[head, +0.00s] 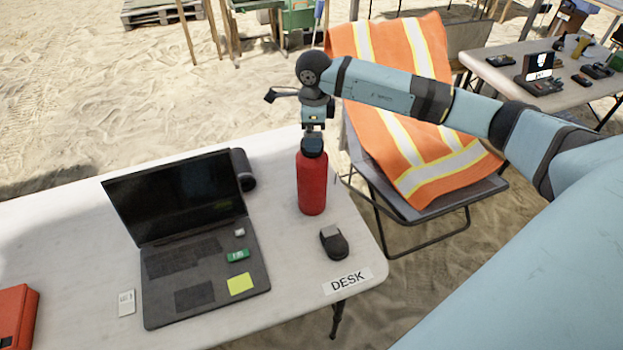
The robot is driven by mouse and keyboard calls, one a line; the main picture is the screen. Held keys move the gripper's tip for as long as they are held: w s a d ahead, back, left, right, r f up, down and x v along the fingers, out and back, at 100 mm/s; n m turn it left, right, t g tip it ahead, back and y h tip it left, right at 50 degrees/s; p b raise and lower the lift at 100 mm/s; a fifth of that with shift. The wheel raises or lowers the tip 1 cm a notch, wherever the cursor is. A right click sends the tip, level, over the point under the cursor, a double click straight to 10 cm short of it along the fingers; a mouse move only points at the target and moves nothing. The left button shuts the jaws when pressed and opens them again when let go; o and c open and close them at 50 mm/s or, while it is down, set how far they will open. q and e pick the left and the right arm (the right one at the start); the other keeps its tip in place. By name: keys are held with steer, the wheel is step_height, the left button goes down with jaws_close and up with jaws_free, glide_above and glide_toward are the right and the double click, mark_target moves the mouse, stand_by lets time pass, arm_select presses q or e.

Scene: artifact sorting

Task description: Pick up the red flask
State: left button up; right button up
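The red flask (312,186) stands upright on the white table, near its right end. Its dark cap is at the top, right under my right gripper (313,138). My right arm comes in from the right, and its gripper points down over the cap. The fingers overlap the cap in the head view, so I cannot tell whether they are closed on it or just above it. My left gripper is not in view.
The white table (70,240) holds an open laptop (190,230), a dark cylinder (243,170) behind it, a black mouse (334,242) and a red case (15,315). A chair with an orange vest (400,120) stands close behind the table's right end.

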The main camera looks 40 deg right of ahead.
steer(key=f, duration=0.2)
steer(key=f+p, duration=0.1)
steer(key=f, duration=0.1)
steer(key=shift+w+f+p, duration=0.2)
steer(key=shift+f+p, duration=0.1)
steer(key=shift+f, duration=0.4)
steer(key=shift+r, duration=0.1)
jaws_close()
